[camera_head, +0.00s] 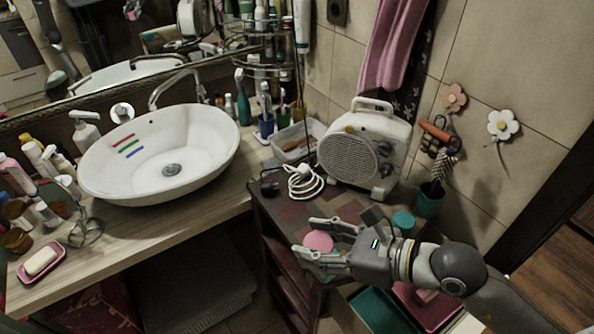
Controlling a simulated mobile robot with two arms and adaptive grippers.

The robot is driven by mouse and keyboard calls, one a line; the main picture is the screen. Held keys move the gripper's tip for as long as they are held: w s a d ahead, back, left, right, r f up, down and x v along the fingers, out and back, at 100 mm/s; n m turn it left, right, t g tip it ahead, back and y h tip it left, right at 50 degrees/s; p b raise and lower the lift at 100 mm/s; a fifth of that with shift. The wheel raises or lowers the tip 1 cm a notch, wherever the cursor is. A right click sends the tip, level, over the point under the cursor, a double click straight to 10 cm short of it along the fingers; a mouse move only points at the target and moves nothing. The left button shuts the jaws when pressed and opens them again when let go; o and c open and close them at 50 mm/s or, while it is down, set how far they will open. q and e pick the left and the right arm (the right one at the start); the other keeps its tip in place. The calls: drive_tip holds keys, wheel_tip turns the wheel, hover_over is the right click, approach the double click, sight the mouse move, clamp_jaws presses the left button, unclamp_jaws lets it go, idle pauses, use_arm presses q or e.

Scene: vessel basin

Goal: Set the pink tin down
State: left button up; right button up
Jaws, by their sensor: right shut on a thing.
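The pink tin (318,241) shows as a round pink top between the two fingers of my right gripper (312,240). My right gripper reaches in from the right and is shut on the tin, over the front part of the dark cabinet top (285,213). I cannot tell whether the tin's underside touches the cabinet top, because the fingers hide its lower part. My left gripper is not in view.
A cream heater (352,150) and a coiled white cable (303,183) are at the back of the cabinet. A teal round item (403,220) is behind my gripper. The white basin (165,155) is at left. Patterned cabinet top near the cable is clear.

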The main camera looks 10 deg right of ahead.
drive_tip(key=shift+n+g+y, duration=0.3)
drive_tip(key=shift+n+y, duration=0.1)
drive_tip(key=w+d+f+b, duration=0.1)
drive_tip(key=d, duration=0.1)
drive_tip(key=w+d+f+b, duration=0.1)
drive_tip(key=d+b, duration=0.1)
drive_tip(key=w+d+f+b, duration=0.1)
drive_tip(key=d, duration=0.1)
drive_tip(key=shift+w+d+f+b, duration=0.2)
drive_tip(key=shift+w+f+b, duration=0.15)
drive_tip(key=shift+w, duration=0.05)
drive_tip(key=shift+s+d+f+n+g, duration=0.15)
drive_tip(key=shift+s+d+n+g, duration=0.1)
drive_tip(key=shift+d+n+g, duration=0.1)
